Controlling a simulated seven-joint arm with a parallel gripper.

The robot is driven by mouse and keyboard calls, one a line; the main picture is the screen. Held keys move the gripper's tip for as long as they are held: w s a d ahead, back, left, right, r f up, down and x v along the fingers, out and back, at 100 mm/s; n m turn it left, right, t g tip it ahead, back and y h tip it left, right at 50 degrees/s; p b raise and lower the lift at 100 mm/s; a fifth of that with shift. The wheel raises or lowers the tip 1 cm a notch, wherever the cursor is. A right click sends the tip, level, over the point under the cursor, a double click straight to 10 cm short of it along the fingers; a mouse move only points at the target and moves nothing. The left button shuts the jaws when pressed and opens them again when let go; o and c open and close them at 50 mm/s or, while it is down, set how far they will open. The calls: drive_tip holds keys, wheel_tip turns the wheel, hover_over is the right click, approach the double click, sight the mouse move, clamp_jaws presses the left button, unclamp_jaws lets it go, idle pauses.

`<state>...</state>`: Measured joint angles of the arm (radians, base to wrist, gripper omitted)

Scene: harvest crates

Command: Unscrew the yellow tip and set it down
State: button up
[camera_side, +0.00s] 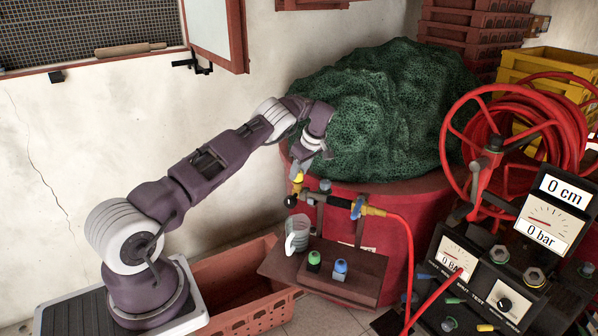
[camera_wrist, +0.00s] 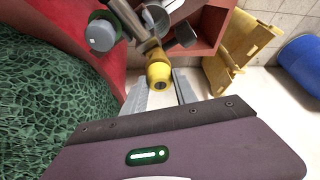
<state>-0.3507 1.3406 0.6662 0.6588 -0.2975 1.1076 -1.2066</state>
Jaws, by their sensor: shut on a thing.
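The yellow tip (camera_side: 298,177) sits on the upturned end of a nozzle at the left end of a dark pipe (camera_side: 335,201). In the wrist view the yellow tip (camera_wrist: 159,74) shows a round face with a dark centre, between my two grey fingers. My gripper (camera_side: 302,164) reaches down to it from above and is shut on it; the fingers also show in the wrist view (camera_wrist: 162,82). The tip still appears in line with the brass-coloured fitting (camera_wrist: 150,46). The thread is hidden, so I cannot tell how loose it is.
A red tub with green netting (camera_side: 385,95) stands close behind. A red hose (camera_side: 408,250) runs right; a crate (camera_side: 262,318) is lower left.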

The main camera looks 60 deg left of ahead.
drive_tip(key=shift+a+n+g, duration=0.2)
drive_tip(key=shift+n+g, duration=0.1)
drive_tip(key=shift+n, duration=0.5)
drive_tip(key=shift+d, duration=0.2)
drive_tip(key=o, duration=0.7)
drive_tip(key=shift+o, duration=0.3)
drive_tip(key=shift+a, duration=0.1)
drive_tip(key=shift+r, duration=0.15)
drive_tip(key=shift+m, duration=0.8)
